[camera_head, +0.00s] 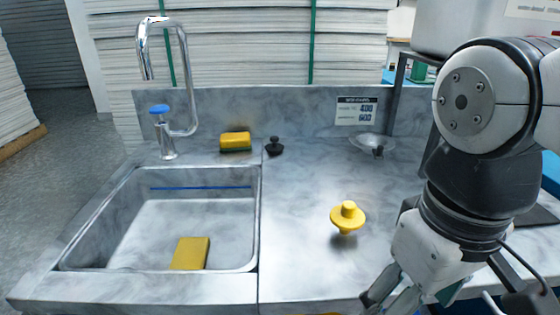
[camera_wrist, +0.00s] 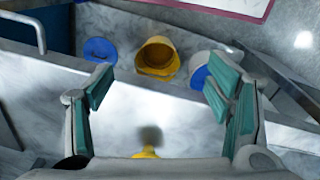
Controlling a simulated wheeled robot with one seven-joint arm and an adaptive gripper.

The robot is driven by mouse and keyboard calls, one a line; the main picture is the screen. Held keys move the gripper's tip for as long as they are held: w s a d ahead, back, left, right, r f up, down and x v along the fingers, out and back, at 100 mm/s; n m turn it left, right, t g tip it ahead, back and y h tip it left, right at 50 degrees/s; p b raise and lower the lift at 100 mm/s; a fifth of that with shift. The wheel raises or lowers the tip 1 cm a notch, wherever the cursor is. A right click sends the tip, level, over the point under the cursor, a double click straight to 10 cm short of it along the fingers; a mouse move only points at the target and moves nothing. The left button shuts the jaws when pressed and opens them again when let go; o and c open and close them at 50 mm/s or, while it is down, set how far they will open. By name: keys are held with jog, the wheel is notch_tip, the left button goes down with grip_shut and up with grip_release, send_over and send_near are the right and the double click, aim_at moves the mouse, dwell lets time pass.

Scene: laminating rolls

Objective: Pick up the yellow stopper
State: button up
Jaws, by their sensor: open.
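The yellow stopper (camera_head: 347,216), a round disc with a knob on top and a short stem below, is on the grey marbled counter (camera_head: 300,262), right of the sink. My gripper (camera_head: 388,302) is low at the right front of the counter, in front of and right of the stopper, apart from it. In the wrist view its two teal-padded fingers (camera_wrist: 160,95) are wide apart with nothing between them. A small yellow piece (camera_wrist: 147,153) shows at the bottom of that view, partly hidden by my gripper; I cannot tell for sure that it is the stopper.
The sink (camera_head: 150,225) holds a yellow sponge (camera_head: 190,253). Behind are a faucet (camera_head: 168,100), another yellow sponge (camera_head: 235,141), a black stopper (camera_head: 274,147) and a metal strainer (camera_head: 373,143). A yellow cup-like object (camera_wrist: 158,57) shows in the wrist view. Counter around the stopper is clear.

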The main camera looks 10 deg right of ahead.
jog(key=w+d+r+n+p, duration=0.1)
jog(key=w+r+n+p, duration=0.4)
jog(key=w+r+p, duration=0.45)
notch_tip(320, 180, up, 4)
jog(key=n+p, duration=1)
jog(key=p, duration=1)
send_over(350, 204)
jog(key=shift+y, duration=0.3)
notch_tip(350, 204, down, 8)
jog(key=shift+w+d+p, duration=0.1)
jog(key=shift+p, duration=0.25)
jog(key=shift+f+p, duration=0.55)
jog(key=shift+f, duration=2.1)
jog(key=c, duration=1.3)
